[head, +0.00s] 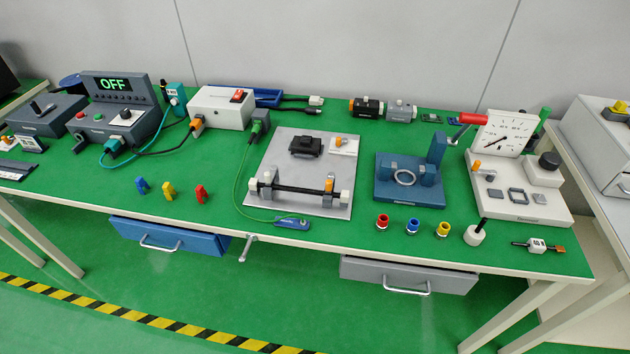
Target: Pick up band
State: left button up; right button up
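No object is clearly marked as the band. A small blue piece (292,224) on a thin green cord lies at the table's front edge, and it may be a wrist band. The cord runs up to a dark plug block (260,123). Small red (382,222), blue (412,226) and yellow (443,230) ring-like parts stand along the front edge. Neither of my grippers shows in the head view.
The green-topped table (220,170) holds a grey plate (285,140) with a black bar, a white gauge unit (520,200) and a control box with an OFF display (113,84). A blue drawer (172,238) and a grey drawer (405,275) hang below.

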aim_at(139, 181)
jog(key=i, duration=0.45)
jog(key=u, duration=3.4)
jog(key=i, duration=1)
jog(key=z, duration=3.4)
jog(key=i, duration=0.25)
jog(key=z, duration=0.15)
